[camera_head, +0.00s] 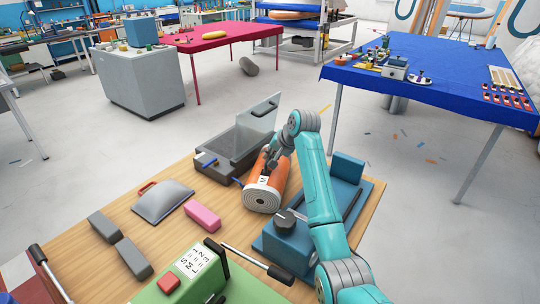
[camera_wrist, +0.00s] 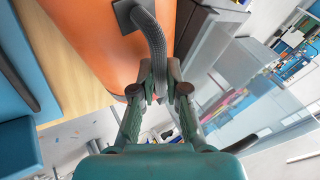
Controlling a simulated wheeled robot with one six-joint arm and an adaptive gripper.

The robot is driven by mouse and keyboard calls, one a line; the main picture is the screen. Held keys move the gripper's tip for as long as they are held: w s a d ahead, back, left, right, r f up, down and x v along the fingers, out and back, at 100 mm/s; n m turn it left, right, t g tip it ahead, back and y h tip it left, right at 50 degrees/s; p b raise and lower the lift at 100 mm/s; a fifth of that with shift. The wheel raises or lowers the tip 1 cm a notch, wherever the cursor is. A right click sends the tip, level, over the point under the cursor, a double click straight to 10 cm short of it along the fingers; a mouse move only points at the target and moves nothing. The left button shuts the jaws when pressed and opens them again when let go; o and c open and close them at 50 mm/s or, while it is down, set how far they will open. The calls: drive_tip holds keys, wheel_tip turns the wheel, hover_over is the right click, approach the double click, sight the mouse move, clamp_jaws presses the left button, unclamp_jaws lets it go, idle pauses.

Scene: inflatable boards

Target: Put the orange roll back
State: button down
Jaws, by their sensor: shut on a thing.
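The orange roll (camera_head: 278,182) has a pale band with a dark letter and a grey spiral end facing the head camera. It is at the middle of the wooden table, between the grey open case and the blue device. My gripper (camera_head: 270,158) is at its far upper part. In the wrist view the roll (camera_wrist: 92,38) fills the upper left, and my gripper (camera_wrist: 160,78) is shut on its grey braided handle (camera_wrist: 156,42). I cannot tell whether the roll touches the table.
A grey open case (camera_head: 228,168) with a raised lid stands behind left. A blue device (camera_head: 284,240) is close right. A pink block (camera_head: 202,216), grey blocks (camera_head: 133,258), a grey bag-like object (camera_head: 162,202) and a green box with a size label (camera_head: 180,284) are left and in front.

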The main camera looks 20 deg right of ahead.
drive_tip(key=c, duration=1.2)
unclamp_jaws()
drive_tip(key=shift+f, duration=0.1)
